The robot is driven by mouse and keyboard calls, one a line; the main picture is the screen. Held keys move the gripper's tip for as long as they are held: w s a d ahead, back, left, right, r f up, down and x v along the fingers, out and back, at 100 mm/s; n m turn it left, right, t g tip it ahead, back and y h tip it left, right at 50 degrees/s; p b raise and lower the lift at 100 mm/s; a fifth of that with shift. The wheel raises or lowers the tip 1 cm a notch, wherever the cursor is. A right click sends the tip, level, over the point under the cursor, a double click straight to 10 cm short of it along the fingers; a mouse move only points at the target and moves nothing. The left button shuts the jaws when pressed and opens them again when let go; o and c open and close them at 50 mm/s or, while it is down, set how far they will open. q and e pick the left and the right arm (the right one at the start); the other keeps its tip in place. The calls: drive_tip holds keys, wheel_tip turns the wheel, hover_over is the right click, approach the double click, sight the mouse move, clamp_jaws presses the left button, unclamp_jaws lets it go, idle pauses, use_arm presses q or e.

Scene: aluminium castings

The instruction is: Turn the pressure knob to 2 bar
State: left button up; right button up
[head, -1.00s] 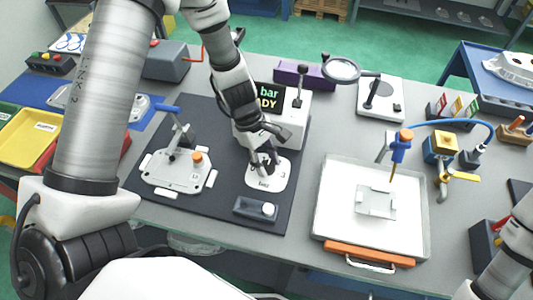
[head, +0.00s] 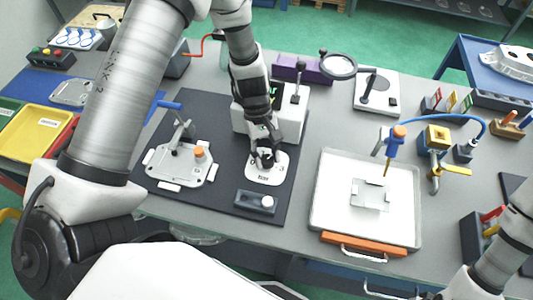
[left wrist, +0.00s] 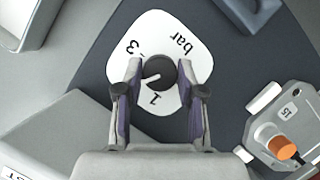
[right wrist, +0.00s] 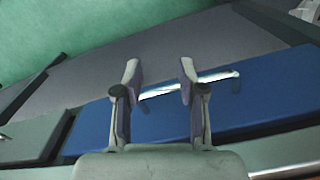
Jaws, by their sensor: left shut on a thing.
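The pressure knob (left wrist: 160,72) is a dark round knob on a white dial plate (left wrist: 190,47) printed with "3", "1" and "bar". The plate also shows in the head view (head: 270,177). My left gripper (left wrist: 158,76) is shut on the knob, one finger on each side. The knob's white pointer line points left and slightly down, between the "3" and the "1", toward the left finger. Any mark behind that finger is hidden. My right gripper (right wrist: 158,75) is open and empty, above a blue surface with a metal bar handle (right wrist: 190,86).
The display unit behind is mostly covered by my left arm. A white tray (head: 330,215) with an orange handle lies to the right.

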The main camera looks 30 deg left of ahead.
use_arm(q)
drive_tip(key=shift+s+f, duration=0.1)
drive_tip(key=o, duration=1.1)
drive_tip(key=shift+o, duration=0.2)
drive_tip(key=v, duration=1.2)
drive_tip(key=shift+a, duration=0.1)
